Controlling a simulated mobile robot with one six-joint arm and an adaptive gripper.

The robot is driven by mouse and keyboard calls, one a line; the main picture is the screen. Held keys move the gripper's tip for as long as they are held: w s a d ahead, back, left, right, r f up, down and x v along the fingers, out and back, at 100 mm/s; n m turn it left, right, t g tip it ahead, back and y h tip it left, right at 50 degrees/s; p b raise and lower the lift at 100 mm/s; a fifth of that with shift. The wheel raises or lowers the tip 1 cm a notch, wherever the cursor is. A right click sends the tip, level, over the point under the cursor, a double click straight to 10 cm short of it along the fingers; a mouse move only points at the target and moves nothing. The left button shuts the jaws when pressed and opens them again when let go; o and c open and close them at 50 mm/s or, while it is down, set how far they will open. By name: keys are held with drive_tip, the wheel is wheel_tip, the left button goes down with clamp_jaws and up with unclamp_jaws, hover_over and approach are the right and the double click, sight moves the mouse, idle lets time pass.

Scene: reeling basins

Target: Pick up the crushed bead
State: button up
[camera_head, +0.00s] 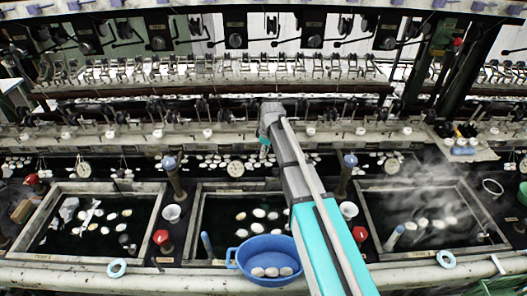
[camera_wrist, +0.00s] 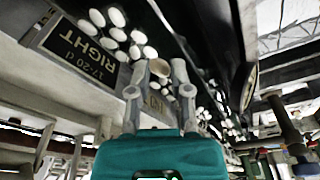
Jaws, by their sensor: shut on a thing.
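My gripper (camera_wrist: 160,82) shows in the wrist view with its two grey fingers pointing away from the teal wrist. The fingers are closed around a small tan-grey rounded thing (camera_wrist: 160,68) at their tips. It looks like the crushed bead, but its shape is partly hidden and too small to make out fully. In the head view my gripper (camera_head: 265,150) hangs over the back ledge behind the middle basin, at the end of my arm. The held thing cannot be made out there.
White cocoons lie on the dark back ledge, several near a plate reading RIGHT (camera_wrist: 82,52). Three framed basins hold cocoons: left (camera_head: 60,232), middle (camera_head: 215,200) and steaming right (camera_head: 480,215). A blue bowl (camera_head: 238,262) with cocoons stands at the front. Reeling machinery fills the back.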

wheel_tip(320, 180, up, 15)
drive_tip(key=p, duration=1.4)
drive_tip(key=shift+r, duration=0.15)
wheel_tip(320, 180, down, 6)
drive_tip(key=b, duration=0.5)
drive_tip(key=shift+b, duration=0.35)
drive_tip(key=shift+s+d, duration=0.1)
drive_tip(key=shift+s, duration=0.05)
